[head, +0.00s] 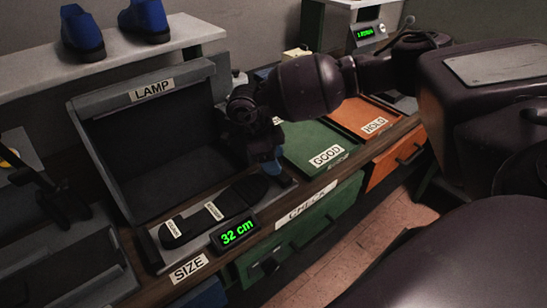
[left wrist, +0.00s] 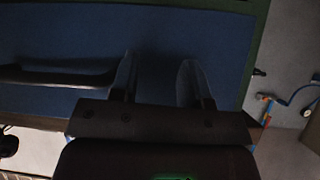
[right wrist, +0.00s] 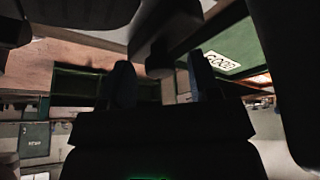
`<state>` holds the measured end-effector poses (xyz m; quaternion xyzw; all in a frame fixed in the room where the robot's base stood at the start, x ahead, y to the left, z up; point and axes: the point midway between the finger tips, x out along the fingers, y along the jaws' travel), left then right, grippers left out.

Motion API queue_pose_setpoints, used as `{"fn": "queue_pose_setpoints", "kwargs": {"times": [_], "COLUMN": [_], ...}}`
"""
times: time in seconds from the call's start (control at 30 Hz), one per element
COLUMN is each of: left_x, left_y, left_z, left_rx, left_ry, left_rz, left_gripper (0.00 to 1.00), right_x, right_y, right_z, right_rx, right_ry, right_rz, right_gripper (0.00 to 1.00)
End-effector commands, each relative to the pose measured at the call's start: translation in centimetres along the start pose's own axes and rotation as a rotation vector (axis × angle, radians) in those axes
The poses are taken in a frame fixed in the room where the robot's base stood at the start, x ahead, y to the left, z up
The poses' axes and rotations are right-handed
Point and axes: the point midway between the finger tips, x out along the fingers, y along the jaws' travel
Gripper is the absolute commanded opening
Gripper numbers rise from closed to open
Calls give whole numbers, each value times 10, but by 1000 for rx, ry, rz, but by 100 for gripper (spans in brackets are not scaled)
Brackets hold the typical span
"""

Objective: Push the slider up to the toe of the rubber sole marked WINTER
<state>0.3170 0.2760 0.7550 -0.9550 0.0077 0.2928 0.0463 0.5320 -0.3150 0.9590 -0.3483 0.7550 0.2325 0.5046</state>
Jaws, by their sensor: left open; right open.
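The dark sole (head: 245,194) lies flat on the grey size gauge (head: 154,252). It bears two small pale labels, too small to read surely. The gauge display (head: 235,232) reads 32 cm. My right gripper (head: 267,165) is at the far right end of the sole, pointing down, and covers that end. In the right wrist view its fingers (right wrist: 161,82) are apart. A dark block (right wrist: 155,48) shows just beyond them; I cannot tell whether it is the slider. My left gripper (left wrist: 157,80) is open and empty over a blue surface.
An open dark box labelled LAMP (head: 150,150) stands behind the gauge. Green GOOD (head: 318,145) and orange HOLD (head: 365,115) trays lie to the right. Blue shoes (head: 82,35) stand on the back shelf (head: 30,70). A dark bar (left wrist: 60,75) crosses the blue surface beside my left gripper.

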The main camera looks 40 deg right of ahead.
Motion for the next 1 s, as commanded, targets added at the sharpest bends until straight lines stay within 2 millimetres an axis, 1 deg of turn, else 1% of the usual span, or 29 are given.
{"fn": "queue_pose_setpoints", "kwargs": {"times": [0.1, 0.13, 0.37, 0.57, 0.8, 1.0], "left_x": [0, 0, 0, -3, -6, -5], "left_y": [0, 0, 0, 0, -1, -1], "left_z": [-1, -1, 0, 1, -2, -2], "left_rx": [0, 0, -1, -2, -3, -3], "left_ry": [1, 1, 0, -4, -2, -1], "left_rz": [0, 0, 0, -1, -3, -3], "left_gripper": [43, 43, 43, 43, 43, 43], "right_x": [0, 0, 0, -2, -10, -9], "right_y": [0, 0, 0, 3, 21, 22], "right_z": [0, 0, 0, 3, 19, 21], "right_rx": [0, 0, 0, -2, -3, -3], "right_ry": [0, 0, 0, 0, -2, -3], "right_rz": [0, 0, 1, 1, 1, 3], "right_gripper": [56, 53, 18, 18, 18, 18]}}
